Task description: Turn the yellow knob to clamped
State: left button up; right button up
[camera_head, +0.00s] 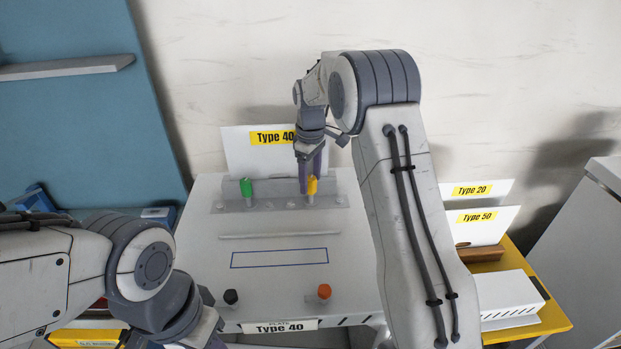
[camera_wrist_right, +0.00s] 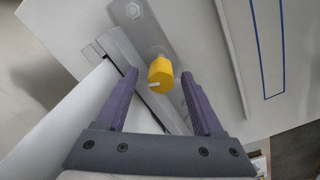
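The yellow knob (camera_head: 312,186) stands on the metal rail at the back of the white table, toward its right end. In the right wrist view the yellow knob (camera_wrist_right: 161,75) has a white mark on its side and sits between the fingertips of my right gripper (camera_wrist_right: 161,80). The purple fingers are spread, with a gap on both sides of the knob. In the head view my right gripper (camera_head: 308,180) points down at the knob and partly covers it. My left gripper is at the bottom left, where the arm hides its fingers.
A green knob (camera_head: 246,188) stands on the same rail to the left. A white panel labelled Type 40 (camera_head: 240,150) stands behind the rail. The blue-outlined table middle is clear.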

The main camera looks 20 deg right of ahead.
jog(key=shift+r, duration=0.15)
notch_tip(320, 180, up, 9)
jog(key=b, duration=0.3)
jog(key=shift+f, duration=0.2)
jog(key=shift+r, duration=0.75)
jog(key=shift+s, duration=0.1)
